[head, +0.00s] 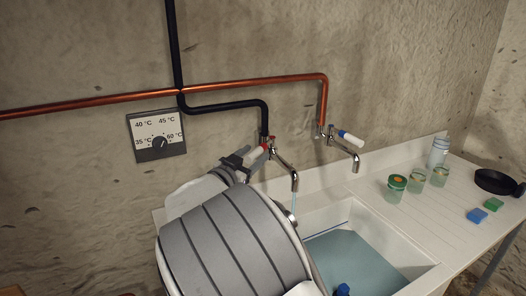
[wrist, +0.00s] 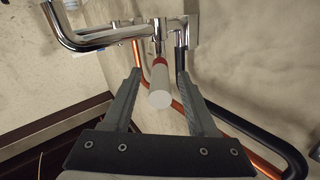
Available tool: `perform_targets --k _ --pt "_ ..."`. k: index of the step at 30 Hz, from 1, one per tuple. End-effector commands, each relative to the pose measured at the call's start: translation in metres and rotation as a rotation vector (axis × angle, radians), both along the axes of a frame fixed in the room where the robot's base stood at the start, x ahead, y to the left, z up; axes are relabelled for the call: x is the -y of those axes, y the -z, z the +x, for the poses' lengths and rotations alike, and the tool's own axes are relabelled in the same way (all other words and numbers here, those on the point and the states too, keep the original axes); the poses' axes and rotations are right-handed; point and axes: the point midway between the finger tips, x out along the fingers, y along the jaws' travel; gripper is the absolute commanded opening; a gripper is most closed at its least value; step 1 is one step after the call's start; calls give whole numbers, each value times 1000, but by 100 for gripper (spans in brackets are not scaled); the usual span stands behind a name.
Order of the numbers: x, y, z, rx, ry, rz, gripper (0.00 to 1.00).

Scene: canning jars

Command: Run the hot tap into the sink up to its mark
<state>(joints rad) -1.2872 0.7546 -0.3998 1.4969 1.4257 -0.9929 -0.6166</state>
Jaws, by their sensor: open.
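Two taps stand over the sink (head: 420,271). The left tap (head: 285,165), on the black pipe, has a handle with a red collar; a thin stream runs from its spout. The right tap (head: 343,150), on the copper pipe, has a white handle with a blue band; no stream shows there. My gripper (head: 246,160) is open at the left tap's handle. In the wrist view its fingers (wrist: 158,88) stand either side of the white handle (wrist: 159,97) with the red collar, with gaps visible. Bluish water (head: 350,262) lies in the sink, just below a blue line (head: 326,230) on its wall.
A dial plate (head: 143,125) with temperatures hangs on the wall. Jars (head: 395,190), a bottle (head: 438,152), a black pan (head: 495,182), a blue block (head: 477,215) and a green block (head: 493,204) stand on the right drainboard. A dark blue object (head: 343,290) shows at the sink's front.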

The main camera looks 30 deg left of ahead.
Motion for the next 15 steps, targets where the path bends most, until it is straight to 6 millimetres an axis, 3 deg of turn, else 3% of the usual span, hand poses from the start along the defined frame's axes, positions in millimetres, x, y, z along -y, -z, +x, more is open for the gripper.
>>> perform_targets --k 6,15 --pt "1 0 21 0 1 0 58" --pt "1 0 24 0 0 0 58"
